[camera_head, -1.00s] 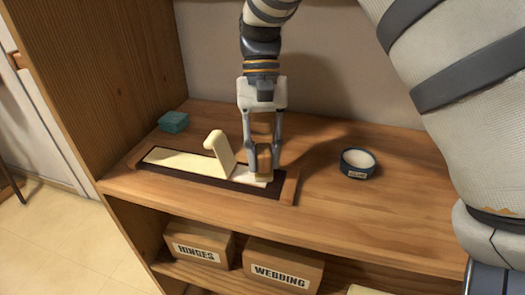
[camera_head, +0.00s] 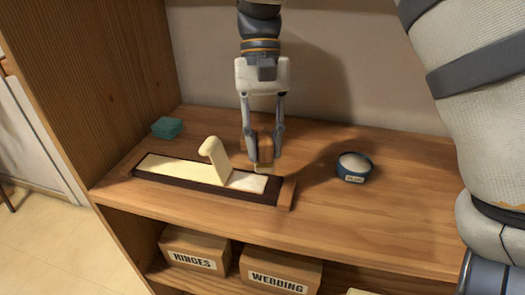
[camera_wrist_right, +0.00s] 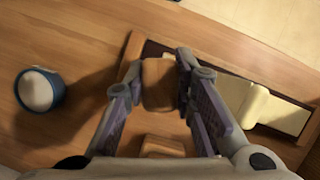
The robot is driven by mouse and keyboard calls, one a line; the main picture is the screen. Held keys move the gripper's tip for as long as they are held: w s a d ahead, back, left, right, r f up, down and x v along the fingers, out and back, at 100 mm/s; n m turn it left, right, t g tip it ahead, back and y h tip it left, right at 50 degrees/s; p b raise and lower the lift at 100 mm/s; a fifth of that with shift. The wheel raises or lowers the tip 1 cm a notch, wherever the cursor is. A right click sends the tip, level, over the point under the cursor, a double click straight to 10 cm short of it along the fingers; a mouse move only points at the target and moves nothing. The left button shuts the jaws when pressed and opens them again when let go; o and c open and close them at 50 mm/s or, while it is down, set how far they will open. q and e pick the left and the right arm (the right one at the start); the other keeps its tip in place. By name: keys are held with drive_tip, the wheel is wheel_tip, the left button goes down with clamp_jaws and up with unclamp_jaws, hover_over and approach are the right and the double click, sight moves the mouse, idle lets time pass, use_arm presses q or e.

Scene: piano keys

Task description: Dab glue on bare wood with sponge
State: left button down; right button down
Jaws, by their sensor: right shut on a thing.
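My right gripper (camera_head: 264,158) is shut on a tan sponge (camera_head: 265,148) and points down at the back edge of the key's right end. I cannot tell whether the sponge touches anything. In the right wrist view the sponge (camera_wrist_right: 158,85) sits between the fingers. The key lies in a dark tray (camera_head: 160,180) with wooden ends. Its cream covering (camera_head: 217,160) is curled upright near the middle. Right of the curl is the pale bare wood (camera_head: 249,182). A blue glue bowl (camera_head: 354,175) with white contents stands to the right. My left gripper is out of view.
A teal block (camera_head: 166,127) lies at the back left of the shelf top, near the wooden side wall (camera_head: 120,80). Boxes labelled HINGES (camera_head: 195,248) and WEBBING (camera_head: 280,270) stand on the lower shelf. The shelf top (camera_head: 385,215) is clear around the bowl.

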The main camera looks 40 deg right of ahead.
drive_tip(key=shift+r, duration=2)
